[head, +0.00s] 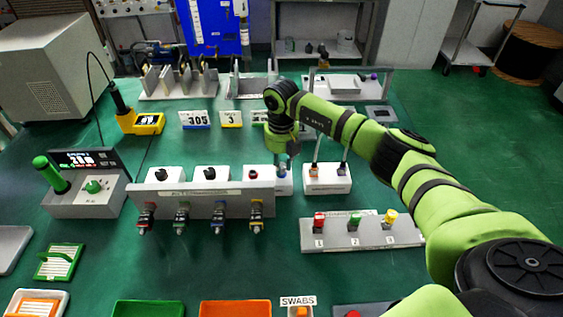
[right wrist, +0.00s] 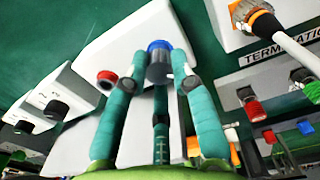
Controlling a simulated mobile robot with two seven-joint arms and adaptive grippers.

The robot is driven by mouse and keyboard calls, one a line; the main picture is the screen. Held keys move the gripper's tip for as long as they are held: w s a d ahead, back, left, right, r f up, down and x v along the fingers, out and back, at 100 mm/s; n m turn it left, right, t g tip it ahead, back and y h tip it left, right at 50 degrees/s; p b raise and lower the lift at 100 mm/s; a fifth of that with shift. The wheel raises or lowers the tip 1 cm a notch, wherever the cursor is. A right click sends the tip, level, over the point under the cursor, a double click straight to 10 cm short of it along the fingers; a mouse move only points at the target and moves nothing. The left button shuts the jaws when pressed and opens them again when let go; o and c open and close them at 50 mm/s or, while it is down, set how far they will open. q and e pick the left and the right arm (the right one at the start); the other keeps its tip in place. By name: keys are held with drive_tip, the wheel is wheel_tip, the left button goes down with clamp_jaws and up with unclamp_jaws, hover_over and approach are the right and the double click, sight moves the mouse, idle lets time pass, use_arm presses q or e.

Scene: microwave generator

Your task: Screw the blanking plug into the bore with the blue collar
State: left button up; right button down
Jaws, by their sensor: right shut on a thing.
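My right gripper (head: 283,163) points down over the white block (head: 284,188), just behind the right end of the long grey panel. In the right wrist view, its teal fingers (right wrist: 158,72) are shut on a short grey metal cylinder, which looks like the blanking plug (right wrist: 159,76). The plug is in line with the blue collar (right wrist: 158,45) on the white block's face. It looks close to or touching the collar; how deep it sits I cannot tell. A red collar (right wrist: 107,77) is on the same block to the left. My left gripper is out of view.
The grey panel (head: 170,207) with several coloured connectors stands left of the gripper. A white box (head: 327,180) with cabled connectors is close on the right. A strip with red, green and yellow caps (head: 350,240) lies in front right. Trays line the front edge.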

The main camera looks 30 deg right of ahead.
sight(282, 165)
drive_tip(key=c, duration=1)
unclamp_jaws()
drive_tip(key=shift+f, duration=0.1)
drive_tip(key=shift+o, duration=0.2)
wheel_tip(282, 165, up, 12)
